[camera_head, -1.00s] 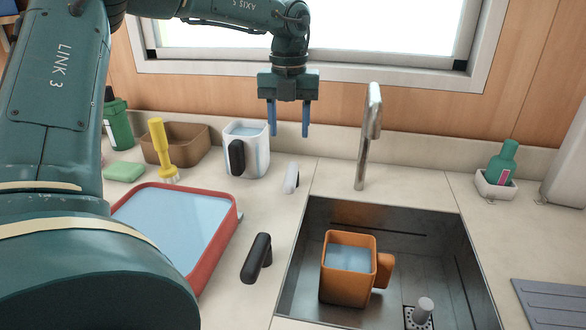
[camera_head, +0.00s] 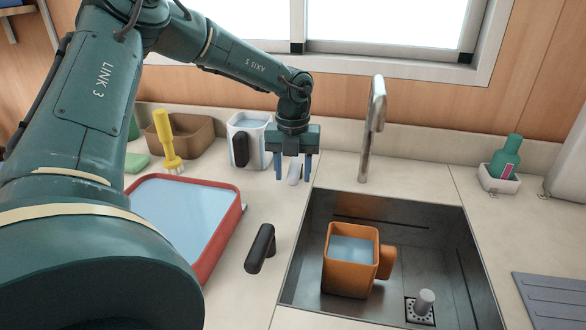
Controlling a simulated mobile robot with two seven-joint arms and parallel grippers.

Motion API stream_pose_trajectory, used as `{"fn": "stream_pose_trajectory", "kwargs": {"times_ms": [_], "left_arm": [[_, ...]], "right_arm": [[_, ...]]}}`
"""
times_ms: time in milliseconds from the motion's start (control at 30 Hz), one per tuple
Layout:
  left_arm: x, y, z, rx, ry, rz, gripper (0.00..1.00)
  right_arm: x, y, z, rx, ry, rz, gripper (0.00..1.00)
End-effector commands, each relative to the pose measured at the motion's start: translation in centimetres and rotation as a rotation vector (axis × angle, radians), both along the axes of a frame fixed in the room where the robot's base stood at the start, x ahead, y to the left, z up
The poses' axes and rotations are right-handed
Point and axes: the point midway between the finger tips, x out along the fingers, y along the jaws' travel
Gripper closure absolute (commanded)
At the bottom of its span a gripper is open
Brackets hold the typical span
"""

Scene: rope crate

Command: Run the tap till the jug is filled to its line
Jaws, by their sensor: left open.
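The orange jug (camera_head: 350,276) stands upright in the sink with pale blue water inside; I cannot make out a fill line. The metal tap (camera_head: 372,130) rises behind the sink, and no stream shows from it. A small white lever (camera_head: 295,172) sits on the counter left of the tap, and a black lever (camera_head: 260,248) sits left of the sink. My left gripper (camera_head: 293,174) is open and points down, its fingers on either side of the white lever in the picture; I cannot tell if they touch it. My right gripper is out of view.
A white water-filled jug (camera_head: 236,150) with a black handle stands left of my gripper. A red-rimmed tray (camera_head: 235,222) of water, a yellow brush (camera_head: 168,140) and a brown bin (camera_head: 195,137) are further left. A drain plug (camera_head: 424,302) is in the sink (camera_head: 440,240).

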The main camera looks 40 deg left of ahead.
Motion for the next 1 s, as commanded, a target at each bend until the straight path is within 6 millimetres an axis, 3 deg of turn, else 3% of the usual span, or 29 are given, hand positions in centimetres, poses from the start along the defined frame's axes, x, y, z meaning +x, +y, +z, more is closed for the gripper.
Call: {"fn": "stream_pose_trajectory", "kwargs": {"times_ms": [133,700,1000], "left_arm": [[0.00,0.00,0.01,0.000,0.000,0.000,0.54],[0.01,0.01,0.07,0.000,0.000,0.000,1.00],[-0.29,0.46,0.12,0.001,-0.002,-0.005,1.00]], "right_arm": [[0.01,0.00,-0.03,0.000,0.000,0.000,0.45],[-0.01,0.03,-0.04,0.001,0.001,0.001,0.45],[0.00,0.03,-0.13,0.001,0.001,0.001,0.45]]}}
